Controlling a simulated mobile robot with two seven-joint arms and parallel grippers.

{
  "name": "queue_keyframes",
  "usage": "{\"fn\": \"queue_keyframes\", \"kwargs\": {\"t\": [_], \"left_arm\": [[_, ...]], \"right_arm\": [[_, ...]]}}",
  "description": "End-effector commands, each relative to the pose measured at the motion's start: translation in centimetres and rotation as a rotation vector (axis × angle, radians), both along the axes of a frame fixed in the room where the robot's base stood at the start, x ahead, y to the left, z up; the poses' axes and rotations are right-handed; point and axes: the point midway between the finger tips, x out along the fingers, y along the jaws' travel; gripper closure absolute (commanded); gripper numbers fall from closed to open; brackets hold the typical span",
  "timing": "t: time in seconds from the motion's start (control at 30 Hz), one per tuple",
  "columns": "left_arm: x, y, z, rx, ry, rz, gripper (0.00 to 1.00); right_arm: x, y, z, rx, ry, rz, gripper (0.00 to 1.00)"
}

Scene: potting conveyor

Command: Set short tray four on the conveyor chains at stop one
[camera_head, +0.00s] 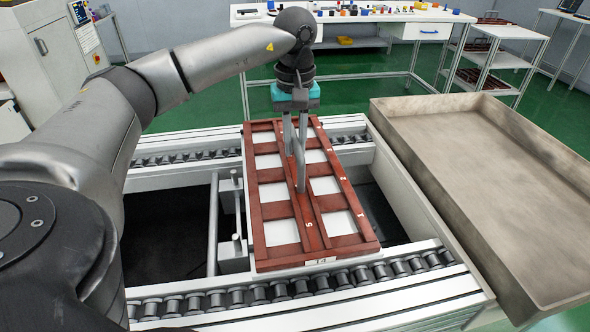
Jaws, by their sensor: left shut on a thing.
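The short tray (275,211) is a reddish-brown rectangular frame with two rows of white cells, and a small label on its near edge seems to read T4. It spans the conveyor from the far roller chain (200,156) to the near roller chain (240,297). It looks level, at or just above the chains; I cannot tell whether it touches them. My left gripper (297,170) comes down from above with its long fingers at the tray's middle bar and is shut on it. The fingertips partly hide the bar. My right gripper is not in view.
A large empty beige metal basin (470,165) stands right of the conveyor. Metal posts (237,245) stand just left of the tray between the chains. A white workbench (350,14) with small coloured parts and a shelf rack (495,50) are at the back.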

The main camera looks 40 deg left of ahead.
Motion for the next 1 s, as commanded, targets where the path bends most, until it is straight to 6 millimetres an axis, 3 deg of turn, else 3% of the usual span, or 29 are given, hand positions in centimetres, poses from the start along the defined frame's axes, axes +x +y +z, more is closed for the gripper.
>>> {"fn": "queue_keyframes", "kwargs": {"t": [0.6,1.0], "left_arm": [[0.0,0.0,-5.3,-0.001,-0.001,0.001,1.0],[0.0,0.0,-5.8,-0.001,-0.003,0.001,1.0]], "right_arm": [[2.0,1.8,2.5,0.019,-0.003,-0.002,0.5],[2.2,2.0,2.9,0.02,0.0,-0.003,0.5]]}}
